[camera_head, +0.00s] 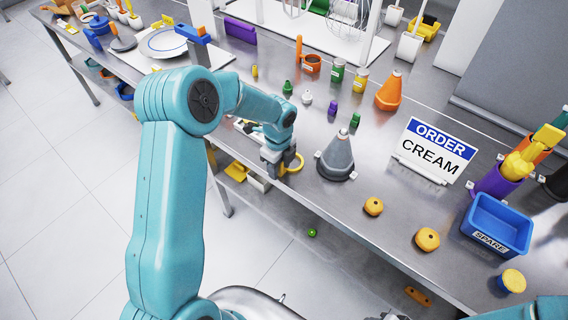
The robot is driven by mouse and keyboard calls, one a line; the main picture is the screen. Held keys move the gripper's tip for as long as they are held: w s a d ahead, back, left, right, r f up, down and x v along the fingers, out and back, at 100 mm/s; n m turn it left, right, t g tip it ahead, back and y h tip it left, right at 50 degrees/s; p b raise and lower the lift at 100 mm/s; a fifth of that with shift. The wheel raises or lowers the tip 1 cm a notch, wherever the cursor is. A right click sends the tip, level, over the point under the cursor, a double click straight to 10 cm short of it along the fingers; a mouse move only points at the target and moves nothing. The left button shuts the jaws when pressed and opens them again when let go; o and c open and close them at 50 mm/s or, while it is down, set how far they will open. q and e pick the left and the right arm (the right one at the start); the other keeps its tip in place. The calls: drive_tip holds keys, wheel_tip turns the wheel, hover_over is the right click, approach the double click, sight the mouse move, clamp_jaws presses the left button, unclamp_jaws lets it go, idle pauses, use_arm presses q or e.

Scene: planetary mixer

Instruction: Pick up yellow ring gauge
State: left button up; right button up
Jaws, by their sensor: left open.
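The yellow ring gauge (297,165) lies near the front edge of the steel table, partly hidden by my left gripper. My left gripper (275,170) points down at the ring's left side, with its jaws open. The arm covers part of the jaws, so I cannot tell whether a finger is inside the ring or touching it. My right gripper does not show; only a teal part of my right arm is at the bottom right corner.
A grey cone (338,158) stands close to the right of the ring. An order sign reading CREAM (434,150), an orange cone (389,92) and a blue SPARE bin (497,225) stand further right. Small coloured bottles are behind. The table's front edge is close.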

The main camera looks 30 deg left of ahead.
use_arm(q)
drive_tip(key=shift+f, duration=0.1)
clamp_jaws()
wheel_tip(320, 180, up, 20)
drive_tip(key=b, duration=0.1)
drive_tip(key=shift+b, duration=0.3)
